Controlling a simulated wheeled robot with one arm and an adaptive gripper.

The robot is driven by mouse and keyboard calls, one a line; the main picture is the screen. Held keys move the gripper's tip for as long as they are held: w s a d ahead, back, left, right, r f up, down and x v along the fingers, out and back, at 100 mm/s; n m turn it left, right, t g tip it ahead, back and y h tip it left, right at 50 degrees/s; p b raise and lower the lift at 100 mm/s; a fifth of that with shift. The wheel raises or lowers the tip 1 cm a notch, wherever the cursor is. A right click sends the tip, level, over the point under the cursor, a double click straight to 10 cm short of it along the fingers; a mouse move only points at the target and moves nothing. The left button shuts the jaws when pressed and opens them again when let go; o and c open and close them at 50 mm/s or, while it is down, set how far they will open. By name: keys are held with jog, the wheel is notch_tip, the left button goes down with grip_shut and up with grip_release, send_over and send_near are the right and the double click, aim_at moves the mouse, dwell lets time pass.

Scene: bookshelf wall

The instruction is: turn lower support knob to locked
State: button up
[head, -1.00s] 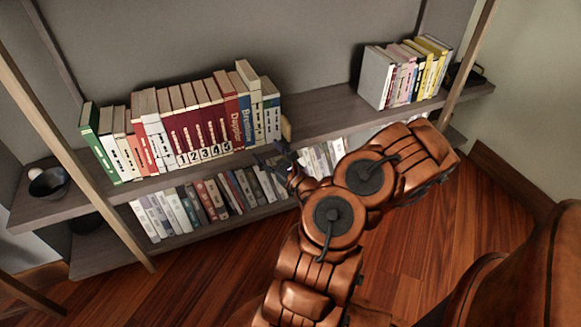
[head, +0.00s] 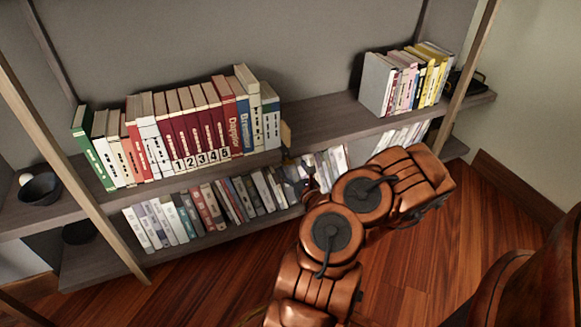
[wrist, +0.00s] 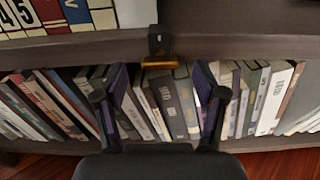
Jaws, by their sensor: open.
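A dark bracket (wrist: 157,38) sits on the front edge of the upper shelf in the wrist view, with a brass-coloured piece (wrist: 160,62) at its lower end. This piece may be the lower support knob; its lock marking cannot be read. My gripper (wrist: 160,95) is open, its two dark fingers spread below and either side of the brass piece. Nothing is held between them. In the head view my gripper is small and mostly hidden by my arm, by the shelf edge. A tan block (head: 286,135) stands at the right end of the upper book row.
Numbered red books (head: 195,135) and others fill the upper shelf (head: 325,118) left of the tan block. Several books (wrist: 180,105) stand on the lower shelf, behind my fingers. A dark bowl (head: 40,188) sits far left. A wooden post (head: 75,165) crosses the shelves.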

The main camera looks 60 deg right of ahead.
aim_at(288, 161)
jog(key=shift+b+x, duration=0.35)
jog(key=shift+x, duration=1)
jog(key=shift+c, duration=0.4)
jog(key=c, duration=1.1)
jog(key=shift+o, duration=0.2)
